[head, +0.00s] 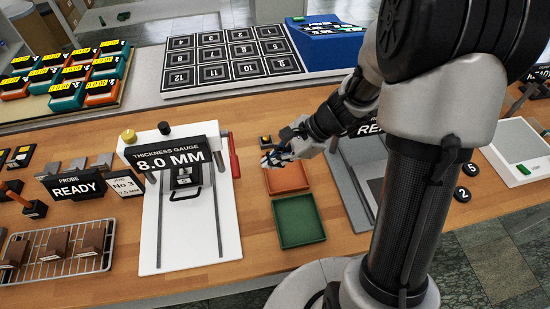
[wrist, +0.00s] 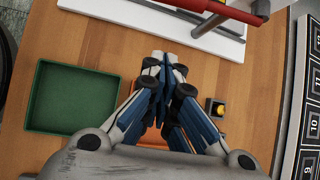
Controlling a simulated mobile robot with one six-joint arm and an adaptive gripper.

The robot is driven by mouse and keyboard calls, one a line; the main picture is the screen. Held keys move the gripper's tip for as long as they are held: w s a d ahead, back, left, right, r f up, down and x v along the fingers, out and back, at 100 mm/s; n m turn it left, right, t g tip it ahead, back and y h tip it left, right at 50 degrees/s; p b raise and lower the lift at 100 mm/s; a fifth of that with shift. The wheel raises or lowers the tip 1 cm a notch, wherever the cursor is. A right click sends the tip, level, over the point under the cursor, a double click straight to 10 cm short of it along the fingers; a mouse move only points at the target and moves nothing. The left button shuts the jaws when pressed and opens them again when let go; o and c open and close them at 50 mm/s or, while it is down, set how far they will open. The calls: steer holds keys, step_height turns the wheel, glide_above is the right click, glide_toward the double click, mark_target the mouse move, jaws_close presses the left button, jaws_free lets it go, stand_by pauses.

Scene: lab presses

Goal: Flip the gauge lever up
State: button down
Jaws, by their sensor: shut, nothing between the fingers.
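The thickness gauge (head: 172,155) is a white press with a black sign reading 8.0 MM, on the wooden bench left of my gripper. Its red lever (head: 234,160) is on its right side; I cannot tell for certain how it is tilted. In the wrist view the red lever (wrist: 215,9) crosses the top edge, partly cut off. My gripper (head: 268,160) is shut and empty, to the right of the lever and apart from it. In the wrist view its closed blue fingertips (wrist: 165,62) are over the bench, below the lever in the picture.
An orange tray (head: 288,179) and a green tray (head: 299,221) lie right of the gauge; the green one also shows in the wrist view (wrist: 70,97). A small block with a yellow button (head: 265,141) stands behind my gripper. Bare wood separates the gauge and trays.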

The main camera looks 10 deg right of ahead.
mark_target(234, 156)
steer(key=s+b+x, duration=0.1)
steer(key=b+x, duration=0.1)
steer(key=x, duration=0.4)
steer(key=shift+w+a+r, duration=0.2)
steer(key=shift+a+r, duration=0.4)
steer(key=shift+r, duration=0.15)
steer(key=shift+w+a+r, duration=0.15)
steer(key=shift+a+r, duration=0.45)
steer(key=shift+r, duration=0.15)
steer(key=shift+r+p, duration=0.15)
steer(key=shift+p, duration=0.25)
steer(key=shift+s+r+p, duration=0.1)
steer(key=shift+r+p, duration=0.1)
steer(key=shift+p, duration=0.6)
